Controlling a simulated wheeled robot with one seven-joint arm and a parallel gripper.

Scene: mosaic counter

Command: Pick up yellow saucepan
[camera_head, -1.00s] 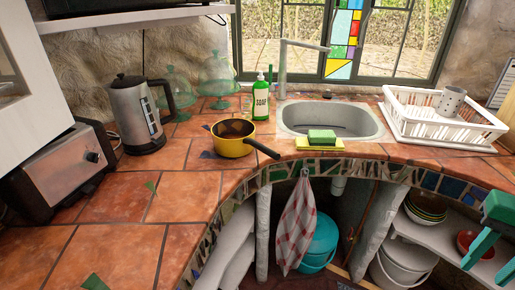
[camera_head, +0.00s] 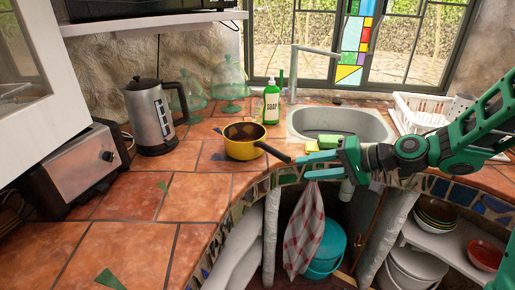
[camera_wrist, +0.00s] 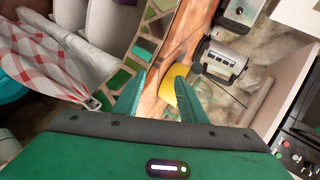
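The yellow saucepan (camera_head: 243,150) sits upright on the terracotta-tiled counter, left of the sink. Its dark handle points right and toward the counter's front edge. My gripper (camera_head: 304,167) comes in from the right, its green fingers apart and pointing left, close to the handle's end in the picture. I see no contact with the handle. In the wrist view, part of the yellow saucepan (camera_wrist: 178,90) shows between the open fingers, partly hidden by the right one.
A green soap bottle (camera_head: 271,103) stands behind the saucepan. A kettle (camera_head: 150,118) and a toaster (camera_head: 80,165) are to the left. The sink (camera_head: 340,122) and white dish rack (camera_head: 412,112) are to the right. A checked towel (camera_head: 304,232) hangs below the counter edge.

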